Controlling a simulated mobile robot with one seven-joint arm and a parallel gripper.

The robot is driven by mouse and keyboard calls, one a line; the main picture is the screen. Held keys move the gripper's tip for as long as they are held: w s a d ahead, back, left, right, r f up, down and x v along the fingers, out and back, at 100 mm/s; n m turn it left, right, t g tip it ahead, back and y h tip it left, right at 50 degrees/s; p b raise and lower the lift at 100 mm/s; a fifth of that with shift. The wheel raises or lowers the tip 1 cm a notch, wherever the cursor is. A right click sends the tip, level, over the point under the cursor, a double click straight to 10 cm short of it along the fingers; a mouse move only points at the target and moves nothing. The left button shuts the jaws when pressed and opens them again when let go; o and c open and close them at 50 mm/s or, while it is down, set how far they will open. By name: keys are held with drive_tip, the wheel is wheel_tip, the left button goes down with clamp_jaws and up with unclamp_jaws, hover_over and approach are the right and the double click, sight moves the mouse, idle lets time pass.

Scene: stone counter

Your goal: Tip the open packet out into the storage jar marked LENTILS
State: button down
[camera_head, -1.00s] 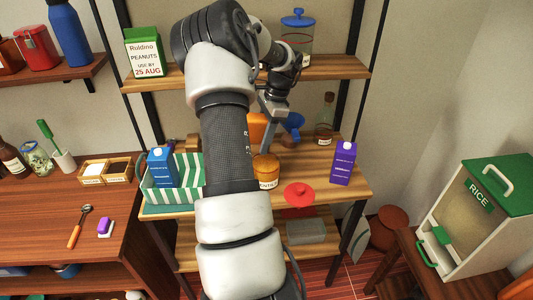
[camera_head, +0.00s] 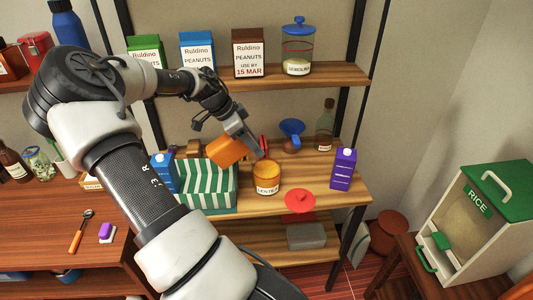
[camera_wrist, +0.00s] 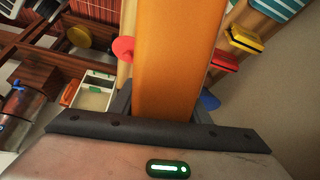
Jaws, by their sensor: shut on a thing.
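My gripper (camera_head: 250,143) is shut on the orange packet (camera_head: 225,151), which is tilted and held above the striped box, left of and higher than the jar. The packet also fills the middle of the wrist view (camera_wrist: 168,60); its mouth cannot be made out. The storage jar (camera_head: 266,178) stands upright on the middle shelf, with orange-yellow sides and a pale label that seems to read LENTILS. The packet and jar are apart in the head view. No contents are seen falling.
A green-and-white striped box (camera_head: 207,188) and blue carton (camera_head: 163,172) stand left of the jar. A blue funnel (camera_head: 291,128), a bottle (camera_head: 325,125) and a purple carton (camera_head: 343,169) stand to its right. A red lid-like disc (camera_head: 300,201) is at the front.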

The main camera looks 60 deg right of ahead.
sight(232, 148)
wheel_tip(232, 148, up, 4)
drive_tip(key=shift+w+a+f+g+h+p, duration=0.15)
drive_tip(key=shift+g+h+p, duration=0.25)
drive_tip(key=shift+g+h, duration=0.5)
drive_tip(key=shift+a+h+b, duration=0.1)
drive_tip(key=shift+h+b, duration=0.35)
drive_tip(key=shift+h, duration=0.15)
drive_tip(key=w+a+r+g+h+b, duration=0.1)
drive_tip(key=b, duration=0.1)
drive_tip(key=w+a+r+g+h+b, duration=0.1)
drive_tip(key=h, duration=0.1)
drive_tip(key=shift+w+a+r+g+b, duration=0.1)
drive_tip(key=shift+a+r+g+b, duration=0.2)
drive_tip(key=shift+r+g+b, duration=0.1)
drive_tip(key=a+g+h+b, duration=0.1)
drive_tip(key=b, duration=0.1)
drive_tip(key=w+a+g+h+b, duration=0.1)
drive_tip(key=b, duration=0.2)
drive_tip(key=shift+w+f+h, duration=0.1)
drive_tip(key=shift+w+h, duration=0.2)
drive_tip(key=shift+w+a+r+g+h+b, duration=0.2)
drive_tip(key=shift+a+g+h+b, duration=0.1)
drive_tip(key=shift+g+b, duration=0.15)
drive_tip(key=shift+s, duration=0.15)
